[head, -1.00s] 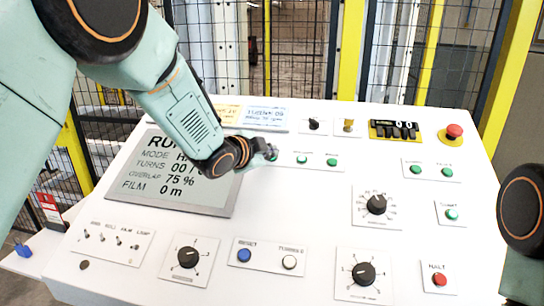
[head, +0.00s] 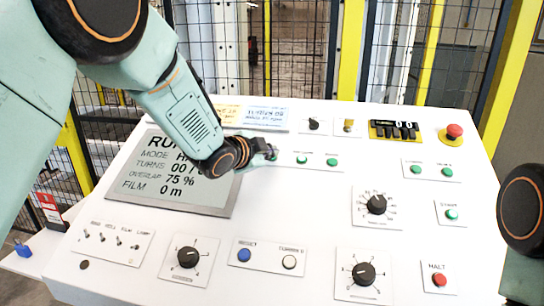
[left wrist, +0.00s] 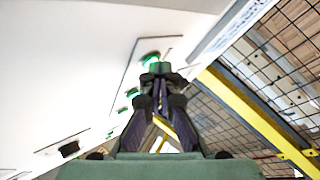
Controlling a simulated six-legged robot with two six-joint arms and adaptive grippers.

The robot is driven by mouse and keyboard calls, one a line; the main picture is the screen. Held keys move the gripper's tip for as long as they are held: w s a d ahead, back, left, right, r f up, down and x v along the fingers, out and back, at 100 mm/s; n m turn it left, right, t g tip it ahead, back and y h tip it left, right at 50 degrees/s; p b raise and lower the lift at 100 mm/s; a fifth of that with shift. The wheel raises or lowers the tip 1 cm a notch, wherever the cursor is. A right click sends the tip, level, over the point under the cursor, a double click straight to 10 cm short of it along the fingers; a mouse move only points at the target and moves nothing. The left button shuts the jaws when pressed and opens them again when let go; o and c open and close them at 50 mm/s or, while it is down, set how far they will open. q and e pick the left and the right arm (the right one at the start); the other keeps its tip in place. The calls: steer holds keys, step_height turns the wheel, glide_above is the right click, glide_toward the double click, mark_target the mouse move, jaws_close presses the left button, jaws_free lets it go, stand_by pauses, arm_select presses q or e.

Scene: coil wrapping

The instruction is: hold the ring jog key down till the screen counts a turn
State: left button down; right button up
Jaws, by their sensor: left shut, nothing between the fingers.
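In the head view the gripper mostly hides that key. The screen (head: 172,174) is partly covered by my left arm; it reads TURNS 00 /, OVERLAP 75 %, FILM 0 m. My right gripper is out of view.
Two more green keys (head: 333,162) sit just right of my left gripper. Knobs (head: 376,204), a red halt button (head: 439,280) and a red mushroom button (head: 454,132) stand on the white panel (head: 300,215). A mesh fence with yellow posts (head: 352,50) stands behind.

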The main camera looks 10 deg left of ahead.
arm_select(q)
steer(key=shift+r, duration=0.1)
steer(key=shift+s+r+p, duration=0.3)
steer(key=shift+r+p, duration=0.2)
steer(key=shift+r, duration=0.25)
steer(key=shift+s+r+p, duration=0.3)
steer(key=shift+r+p, duration=0.4)
steer(key=shift+r, duration=0.2)
steer(key=r+p, duration=0.1)
steer(key=s+r, duration=0.1)
steer(key=shift+s+r+p, duration=0.2)
steer(key=shift+r+p, duration=0.1)
steer(key=shift+p, duration=0.1)
steer(key=shift+f, duration=0.1)
